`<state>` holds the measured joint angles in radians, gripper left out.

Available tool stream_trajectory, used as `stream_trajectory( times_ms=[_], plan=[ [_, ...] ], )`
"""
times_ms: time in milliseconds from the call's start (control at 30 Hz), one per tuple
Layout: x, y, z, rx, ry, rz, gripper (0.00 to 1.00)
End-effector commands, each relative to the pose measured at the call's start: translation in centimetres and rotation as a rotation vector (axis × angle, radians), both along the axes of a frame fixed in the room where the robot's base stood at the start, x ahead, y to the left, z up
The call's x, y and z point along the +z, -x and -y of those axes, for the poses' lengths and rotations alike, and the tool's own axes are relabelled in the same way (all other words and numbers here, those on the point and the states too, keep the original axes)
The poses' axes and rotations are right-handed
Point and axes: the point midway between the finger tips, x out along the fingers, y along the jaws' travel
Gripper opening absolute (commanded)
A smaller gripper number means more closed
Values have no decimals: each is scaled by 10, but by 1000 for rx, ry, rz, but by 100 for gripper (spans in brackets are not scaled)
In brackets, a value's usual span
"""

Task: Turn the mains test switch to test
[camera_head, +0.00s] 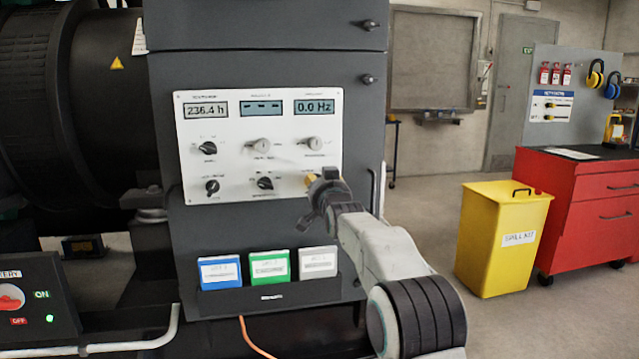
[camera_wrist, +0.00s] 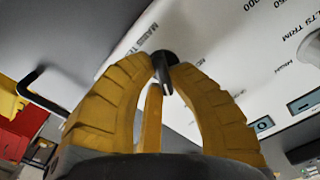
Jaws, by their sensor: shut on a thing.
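The white control panel (camera_head: 240,178) is on the front of the dark cabinet, with three displays and two rows of knobs. My gripper (camera_head: 312,181) is at the panel's lower right and covers the knob there. In the wrist view, the yellow fingers of my gripper (camera_wrist: 165,68) are closed around a small black knob, the mains test switch (camera_wrist: 163,61), beside a partly readable "MAINS TE…" label (camera_wrist: 146,38). Its lever points down between the fingers. Which position the switch stands at cannot be told, as the fingers hide part of its markings.
Other knobs sit close by: a black selector (camera_head: 265,183) to the left and a grey trim knob (camera_head: 314,143) above. Below are blue (camera_head: 220,272), green (camera_head: 269,266) and grey (camera_head: 318,262) binders in a holder. A yellow spill bin (camera_head: 500,240) stands right, with free floor before it.

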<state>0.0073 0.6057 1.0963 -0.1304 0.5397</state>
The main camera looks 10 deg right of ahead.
Motion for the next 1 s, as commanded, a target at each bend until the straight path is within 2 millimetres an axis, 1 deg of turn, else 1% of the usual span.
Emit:
stream_trajectory(
  times_ms=[100,133,400,433,767,867,1000],
  plan=[
    [2,0,-2,2,-1,5,0],
    [2,0,-2,2,-1,5,18],
    [1,0,-1,1,0,2,42],
    [1,0,-1,1,0,2,44],
    [1,2,0,0,1,1,44],
    [1,5,0,0,1,0,44],
    [1,16,0,1,1,1,44]
  ],
)
